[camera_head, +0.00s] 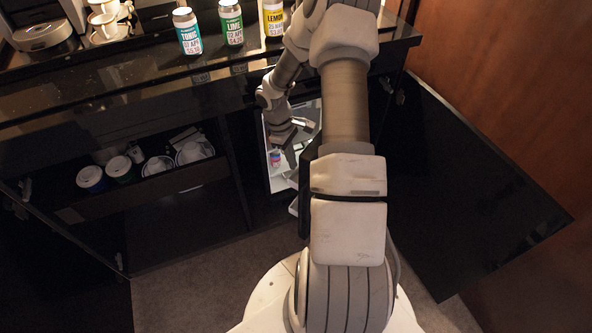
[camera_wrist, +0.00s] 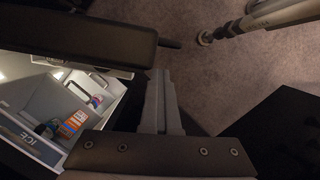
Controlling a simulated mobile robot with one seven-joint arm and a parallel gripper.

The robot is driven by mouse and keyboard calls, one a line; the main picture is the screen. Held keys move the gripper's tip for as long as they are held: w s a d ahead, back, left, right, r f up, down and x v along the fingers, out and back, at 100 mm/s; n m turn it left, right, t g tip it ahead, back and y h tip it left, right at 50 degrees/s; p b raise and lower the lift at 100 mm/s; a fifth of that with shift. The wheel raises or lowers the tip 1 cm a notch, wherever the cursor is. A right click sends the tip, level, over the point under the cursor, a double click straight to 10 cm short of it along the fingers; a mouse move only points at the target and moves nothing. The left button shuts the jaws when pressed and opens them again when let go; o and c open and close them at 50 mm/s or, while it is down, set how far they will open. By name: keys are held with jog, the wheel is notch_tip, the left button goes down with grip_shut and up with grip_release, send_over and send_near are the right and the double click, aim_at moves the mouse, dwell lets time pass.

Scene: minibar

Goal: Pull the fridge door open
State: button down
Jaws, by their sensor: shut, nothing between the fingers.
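The fridge stands inside the black cabinet, and its lit white interior (camera_head: 276,165) shows in the head view left of my arm. Its dark door (camera_head: 306,190) stands ajar, with much of it hidden behind my arm. In the wrist view the lit interior (camera_wrist: 40,105) is at the left, with small coloured items and an ICE label. A dark padded edge (camera_wrist: 80,38), apparently the door, crosses the top left. My gripper (camera_head: 296,135) is at the fridge opening. Its fingers (camera_wrist: 162,85) are shut and empty, close to that edge; I cannot tell whether they touch.
A black cabinet door (camera_head: 470,190) stands open at the right, near the wooden wall. Bottles, including a tonic bottle (camera_head: 187,32), stand on the counter above. A drawer (camera_head: 150,190) with cups and bowls is at the left.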

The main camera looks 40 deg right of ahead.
aim_at(304, 180)
jog(key=d+f, duration=0.1)
jog(key=f, duration=0.1)
jog(key=s+d+f+b, duration=0.1)
jog(key=f, duration=0.2)
jog(key=d+f+b, duration=0.1)
jog(key=f, duration=0.2)
jog(key=shift+s+d+f, duration=0.15)
jog(key=shift+s+f, duration=0.05)
jog(key=shift+s, duration=0.15)
jog(key=shift+s+f, duration=0.15)
jog(key=shift+f, duration=0.55)
jog(key=shift+s+a, duration=0.1)
jog(key=shift+a, duration=0.1)
